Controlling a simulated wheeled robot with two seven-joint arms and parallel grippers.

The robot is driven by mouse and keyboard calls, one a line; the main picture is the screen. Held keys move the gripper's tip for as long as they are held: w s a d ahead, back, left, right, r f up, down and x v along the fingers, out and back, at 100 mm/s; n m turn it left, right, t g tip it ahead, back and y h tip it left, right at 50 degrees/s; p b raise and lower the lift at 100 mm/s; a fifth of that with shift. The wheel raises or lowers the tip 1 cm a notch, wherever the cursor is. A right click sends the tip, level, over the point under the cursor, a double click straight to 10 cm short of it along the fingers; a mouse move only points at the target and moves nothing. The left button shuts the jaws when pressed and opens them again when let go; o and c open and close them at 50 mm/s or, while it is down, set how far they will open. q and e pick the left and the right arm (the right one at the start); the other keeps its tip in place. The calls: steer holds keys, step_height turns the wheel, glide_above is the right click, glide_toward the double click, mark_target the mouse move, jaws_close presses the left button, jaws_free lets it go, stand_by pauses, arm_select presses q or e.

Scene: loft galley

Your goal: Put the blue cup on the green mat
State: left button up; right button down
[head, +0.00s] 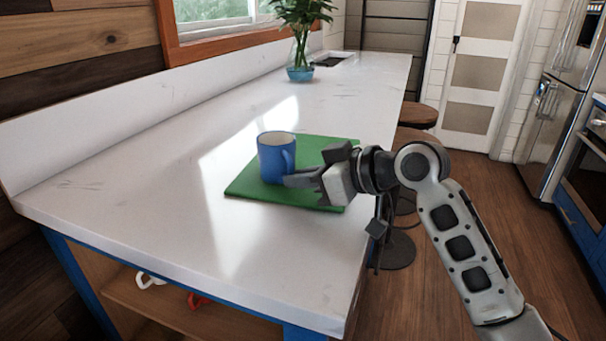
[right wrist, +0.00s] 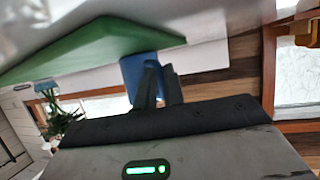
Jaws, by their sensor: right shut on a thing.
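The blue cup (head: 271,160) stands upright on the green mat (head: 318,152) in the head view, over the mat's left part. Its inside is white and its handle faces right. My right gripper (head: 290,178) reaches in from the right, low over the mat, and is shut on the cup at its handle side. In the right wrist view the two dark fingers (right wrist: 159,82) meet the blue cup (right wrist: 133,72), with the green mat (right wrist: 100,45) beside it. The fingers hide part of the cup there. My left gripper is not in view.
The white counter (head: 130,190) is clear around the mat. A plant in a blue-based glass vase (head: 300,60) stands at the far end. Stools (head: 418,115) stand along the right edge. A shelf below the counter holds a white and a red item.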

steer(key=c, duration=1.5)
jaws_free()
steer(key=shift+f, duration=0.1)
steer(key=shift+d+r, duration=0.15)
steer(key=shift+r, duration=0.05)
steer(key=b+v, duration=0.1)
steer(key=v, duration=1)
steer(key=shift+s+d+r, duration=0.1)
steer(key=shift+s+d, duration=0.2)
